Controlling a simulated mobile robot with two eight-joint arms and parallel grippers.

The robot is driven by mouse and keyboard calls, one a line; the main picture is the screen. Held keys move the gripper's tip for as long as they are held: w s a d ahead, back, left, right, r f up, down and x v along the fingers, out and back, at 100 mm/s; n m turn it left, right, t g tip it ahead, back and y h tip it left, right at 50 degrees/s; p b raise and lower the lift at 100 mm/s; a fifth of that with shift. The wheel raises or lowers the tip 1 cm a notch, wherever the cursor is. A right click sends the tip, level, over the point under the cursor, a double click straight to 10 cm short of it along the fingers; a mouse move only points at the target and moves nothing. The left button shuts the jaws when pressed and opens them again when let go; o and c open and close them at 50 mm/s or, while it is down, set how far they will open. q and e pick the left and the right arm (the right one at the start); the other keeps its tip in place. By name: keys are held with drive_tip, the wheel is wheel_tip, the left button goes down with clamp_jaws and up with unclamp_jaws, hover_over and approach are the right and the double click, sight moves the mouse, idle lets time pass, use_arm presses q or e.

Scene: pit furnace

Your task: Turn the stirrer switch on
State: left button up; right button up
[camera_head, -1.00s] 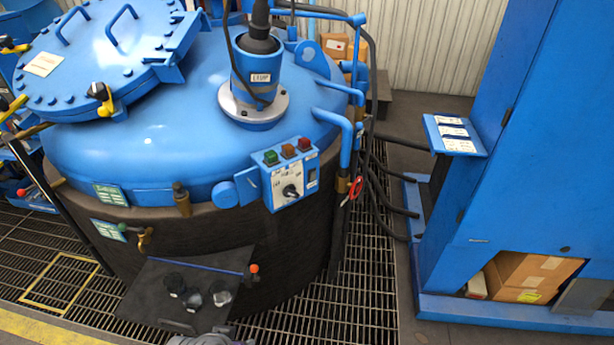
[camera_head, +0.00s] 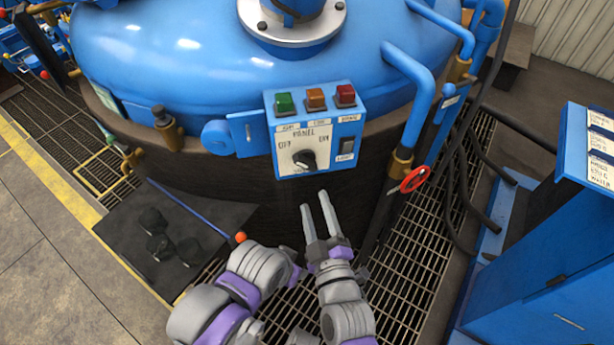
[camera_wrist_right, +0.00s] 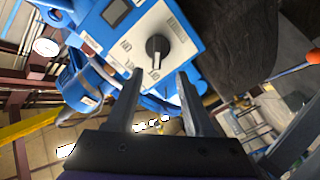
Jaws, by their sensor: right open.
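A blue control box with a white panel (camera_head: 320,132) is fixed to the side of the blue vessel. I cannot tell for certain which one is the stirrer switch. My right gripper (camera_head: 315,201) is open and empty just below the box, its fingers pointing up towards it. In the right wrist view, the knob (camera_wrist_right: 157,48) lies ahead of and between the open fingers (camera_wrist_right: 158,78), apart from them. My left gripper is not in view.
A dark plate (camera_head: 190,215) with several dark pieces and a red-tipped rod (camera_head: 240,237) is at lower left. A blue cabinet (camera_head: 545,270) stands at right. Space before the panel is clear.

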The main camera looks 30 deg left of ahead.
sight(306, 167)
drive_tip(key=b+x, duration=0.1)
drive_tip(key=x, duration=1)
drive_tip(key=shift+d+r+b, duration=0.1)
drive_tip(key=shift+r+b, duration=0.05)
drive_tip(key=shift+b, duration=0.15)
clamp_jaws()
